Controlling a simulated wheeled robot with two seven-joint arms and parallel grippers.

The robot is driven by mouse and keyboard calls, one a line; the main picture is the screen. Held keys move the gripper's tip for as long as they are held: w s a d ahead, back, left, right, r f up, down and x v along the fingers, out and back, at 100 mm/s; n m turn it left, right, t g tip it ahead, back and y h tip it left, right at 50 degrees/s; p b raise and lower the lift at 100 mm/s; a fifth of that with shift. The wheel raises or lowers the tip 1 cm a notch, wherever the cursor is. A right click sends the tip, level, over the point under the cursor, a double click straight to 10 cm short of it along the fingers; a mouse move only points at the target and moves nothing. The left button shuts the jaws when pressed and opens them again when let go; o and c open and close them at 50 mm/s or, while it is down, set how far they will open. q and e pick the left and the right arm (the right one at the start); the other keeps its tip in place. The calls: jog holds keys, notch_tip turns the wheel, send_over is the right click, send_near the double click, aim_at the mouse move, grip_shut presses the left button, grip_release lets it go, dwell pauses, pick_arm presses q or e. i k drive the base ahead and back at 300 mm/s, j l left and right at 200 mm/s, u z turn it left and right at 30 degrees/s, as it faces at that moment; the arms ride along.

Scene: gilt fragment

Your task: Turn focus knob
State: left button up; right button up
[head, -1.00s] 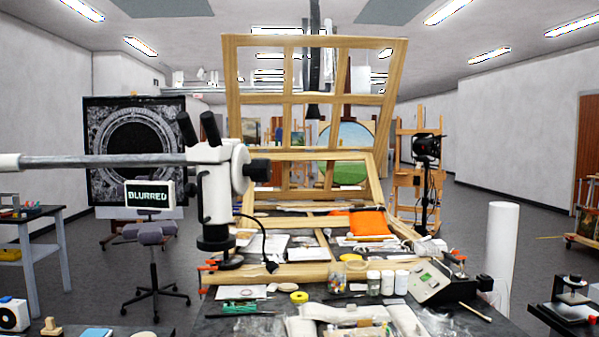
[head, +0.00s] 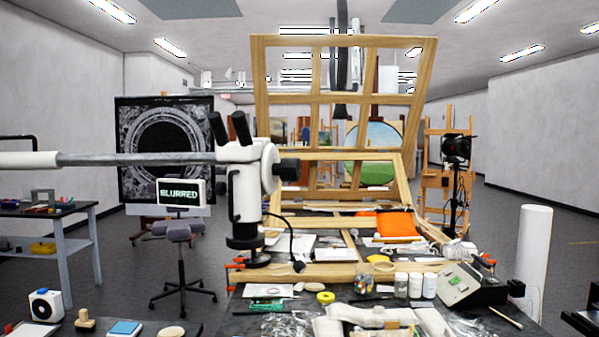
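A white stereo microscope (head: 243,190) with two black eyepieces hangs on a long horizontal boom (head: 130,159) that comes in from the left. A round white part (head: 268,167) sits on the right side of its head, with a black knob (head: 288,168) sticking out to the right. I cannot tell for sure that this is the focus knob. A small screen (head: 180,193) left of the microscope reads "BLURRED".
A cluttered worktable (head: 262,322) stands below, with jars (head: 415,285), yellow tape (head: 325,297) and a grey-green device (head: 462,285). A tall wooden frame (head: 262,100) stands behind. A stool (head: 181,260) stands at left.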

aim_at(290, 170)
jog(key=l+z, duration=0.15)
jog(key=l, duration=0.25)
jog(key=i+l+z, duration=0.15)
jog(key=l, duration=0.25)
jog(key=l+z, duration=0.15)
jog(key=l, duration=0.3)
jog(key=i+l+z, duration=0.15)
jog(key=l, duration=0.2)
